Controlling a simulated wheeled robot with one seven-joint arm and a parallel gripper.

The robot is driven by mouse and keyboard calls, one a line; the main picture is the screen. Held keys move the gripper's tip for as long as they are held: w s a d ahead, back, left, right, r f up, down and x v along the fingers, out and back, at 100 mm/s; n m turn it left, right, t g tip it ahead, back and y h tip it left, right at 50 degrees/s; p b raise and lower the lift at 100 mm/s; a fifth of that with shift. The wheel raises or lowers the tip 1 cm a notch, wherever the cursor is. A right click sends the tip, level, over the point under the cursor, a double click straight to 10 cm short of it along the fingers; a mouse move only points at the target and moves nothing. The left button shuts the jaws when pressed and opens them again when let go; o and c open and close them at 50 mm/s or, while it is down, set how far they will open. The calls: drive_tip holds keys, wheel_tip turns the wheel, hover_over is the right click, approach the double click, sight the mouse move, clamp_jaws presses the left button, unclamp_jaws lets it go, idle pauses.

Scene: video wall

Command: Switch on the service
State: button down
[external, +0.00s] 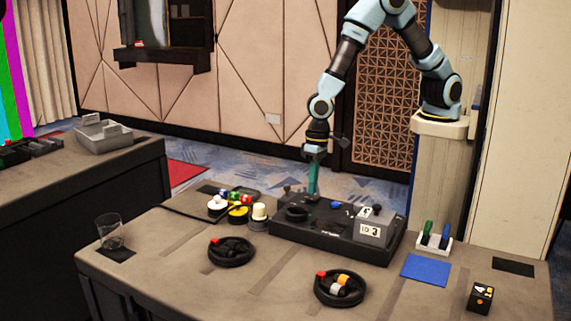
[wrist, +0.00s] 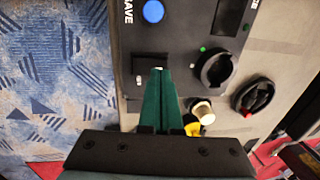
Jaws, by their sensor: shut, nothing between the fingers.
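The black console (external: 290,238) stands on the table, with a round black knob (external: 297,213), a blue button (external: 336,205) and a grey box (external: 372,230) marked "ID 3" on it. My gripper (external: 313,194) points down, shut and empty, over the console's back left part. In the wrist view, the shut green fingertips (wrist: 158,70) are over the dark panel, below the blue button (wrist: 153,11) and left of the black knob (wrist: 217,68). A green light (wrist: 203,49) shows beside the knob. A small pale mark (wrist: 138,80) lies left of the fingertips. I cannot tell whether they touch the panel.
A glass (external: 110,243) is at the far left, a blue mat (external: 426,270) at right.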

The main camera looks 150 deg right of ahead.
sight(311, 200)
drive_tip(key=shift+w+f, duration=0.15)
drive_tip(key=shift+f, duration=0.6)
drive_tip(key=shift+w+r+p, duration=0.1)
drive_tip(key=shift+p, duration=0.5)
drive_tip(key=shift+f, duration=0.25)
drive_tip(key=shift+s+r, duration=0.2)
drive_tip(key=shift+s, duration=0.6)
drive_tip(key=r+p, duration=0.2)
drive_tip(key=r, duration=0.1)
drive_tip(key=r+p, duration=0.1)
drive_tip(key=p, duration=0.1)
drive_tip(key=shift+w+r, duration=0.15)
drive_tip(key=shift+w, duration=0.15)
wheel_tip(311, 200, up, 10)
drive_tip(key=w+b, duration=0.1)
drive_tip(key=b, duration=0.1)
drive_tip(key=shift+w+f, duration=0.25)
drive_tip(key=shift+w, duration=0.05)
